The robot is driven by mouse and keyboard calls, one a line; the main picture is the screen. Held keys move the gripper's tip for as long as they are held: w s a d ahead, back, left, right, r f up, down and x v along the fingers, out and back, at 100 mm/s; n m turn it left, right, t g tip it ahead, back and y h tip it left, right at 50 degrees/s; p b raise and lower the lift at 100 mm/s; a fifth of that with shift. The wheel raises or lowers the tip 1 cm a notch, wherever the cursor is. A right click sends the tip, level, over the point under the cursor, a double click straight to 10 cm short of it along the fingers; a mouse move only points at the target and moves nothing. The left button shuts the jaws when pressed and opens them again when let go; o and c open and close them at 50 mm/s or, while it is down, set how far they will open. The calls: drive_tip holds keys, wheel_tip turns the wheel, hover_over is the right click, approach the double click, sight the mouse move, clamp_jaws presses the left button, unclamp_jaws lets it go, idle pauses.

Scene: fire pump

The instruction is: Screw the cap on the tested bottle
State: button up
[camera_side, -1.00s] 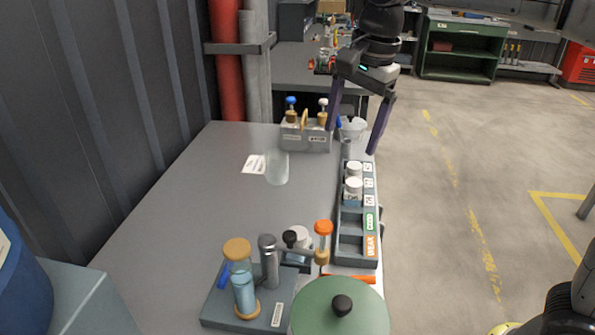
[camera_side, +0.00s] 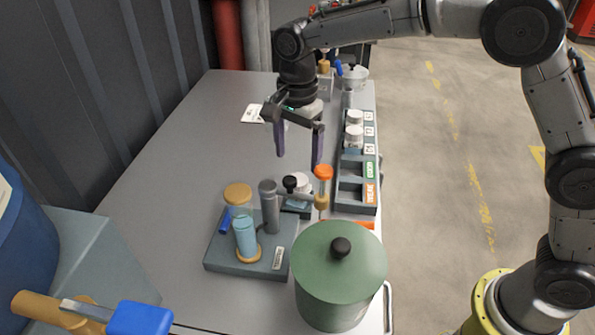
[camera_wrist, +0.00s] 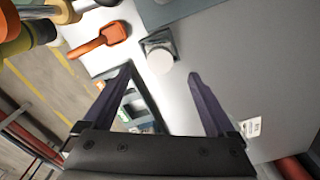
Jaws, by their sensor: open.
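My gripper (camera_side: 298,162) is open and empty, its two dark fingers pointing down above the small dark holder (camera_side: 298,207). A round white top (camera_side: 302,182) shows at this holder, just below the fingers. In the wrist view the white top (camera_wrist: 160,61) lies just ahead of and between the fingertips (camera_wrist: 159,74), apart from them. I cannot tell whether it is a loose cap or a capped bottle. White-capped bottles (camera_side: 354,132) stand in the labelled rack (camera_side: 357,194), whose near slots look empty.
A green lidded pot (camera_side: 338,275) stands in front. A grey stand with a clear cylinder (camera_side: 246,238) is at left front. An orange-topped tool (camera_side: 323,173) stands close to the right of the holder.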

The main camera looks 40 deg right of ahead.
sight(297, 174)
drive_tip(key=shift+f, duration=2.95)
drive_tip(key=c, duration=1.4)
drive_tip(key=m, duration=0.4)
drive_tip(key=shift+m, duration=0.3)
drive_tip(key=m, duration=0.4)
drive_tip(key=o, duration=1.5)
